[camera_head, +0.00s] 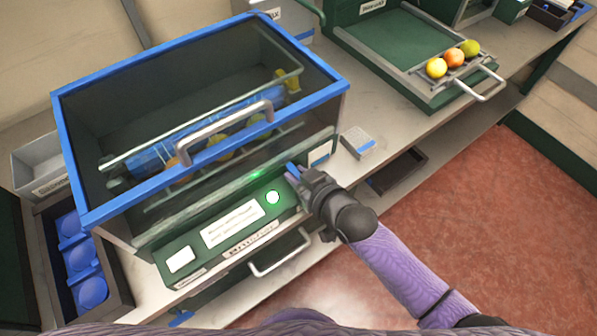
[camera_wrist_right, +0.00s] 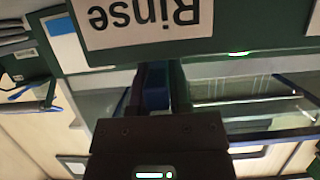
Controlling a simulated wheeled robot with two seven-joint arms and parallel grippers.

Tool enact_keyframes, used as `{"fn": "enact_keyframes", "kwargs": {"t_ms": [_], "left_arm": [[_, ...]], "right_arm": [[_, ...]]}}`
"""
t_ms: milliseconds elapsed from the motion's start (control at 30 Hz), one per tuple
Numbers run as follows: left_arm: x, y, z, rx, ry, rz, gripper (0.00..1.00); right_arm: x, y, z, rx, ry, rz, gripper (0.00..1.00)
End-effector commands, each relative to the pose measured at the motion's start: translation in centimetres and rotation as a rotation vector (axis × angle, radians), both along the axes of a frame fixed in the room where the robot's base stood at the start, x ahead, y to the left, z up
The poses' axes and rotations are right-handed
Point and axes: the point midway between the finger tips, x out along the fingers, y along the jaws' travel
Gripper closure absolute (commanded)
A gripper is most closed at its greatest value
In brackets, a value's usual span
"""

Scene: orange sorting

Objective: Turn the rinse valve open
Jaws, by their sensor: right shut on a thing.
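The rinse valve's blue handle (camera_head: 291,168) is at the right end of the green front panel of the blue-framed washing box (camera_head: 200,113). My right gripper (camera_head: 298,177) is shut on the handle. In the right wrist view, the blue handle (camera_wrist_right: 156,88) sits between the two dark fingers, under a "Rinse" label (camera_wrist_right: 145,20) that appears upside down. The fingers hide much of the handle, and I cannot tell its exact angle. My left gripper is not in view.
The box's lid has a grey handle (camera_head: 225,130); oranges show behind the glass. A green tray (camera_head: 405,65) with three fruits (camera_head: 454,58) stands at upper right. A crate with blue cups (camera_head: 85,262) is at left.

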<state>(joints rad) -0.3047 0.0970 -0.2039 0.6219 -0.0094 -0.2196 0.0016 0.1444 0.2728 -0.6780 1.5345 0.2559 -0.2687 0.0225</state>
Motion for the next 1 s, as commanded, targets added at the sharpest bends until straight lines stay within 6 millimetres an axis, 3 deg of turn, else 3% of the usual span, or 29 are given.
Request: {"fn": "enact_keyframes", "kwargs": {"t_ms": [300,333,467,767,1000], "left_arm": [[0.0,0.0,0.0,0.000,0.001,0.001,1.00],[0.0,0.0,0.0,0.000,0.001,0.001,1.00],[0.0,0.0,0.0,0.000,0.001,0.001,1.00],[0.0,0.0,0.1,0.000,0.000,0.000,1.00],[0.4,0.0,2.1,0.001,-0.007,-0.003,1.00]], "right_arm": [[0.1,0.0,0.1,0.003,-0.002,0.008,1.00],[0.1,0.0,0.1,0.003,-0.002,0.008,0.70],[0.0,0.0,0.1,0.002,-0.001,0.008,0.43],[-0.1,-0.1,0.1,0.001,0.000,0.007,0.41],[-3.1,-2.4,2.0,-0.001,0.001,0.008,0.41]]}}
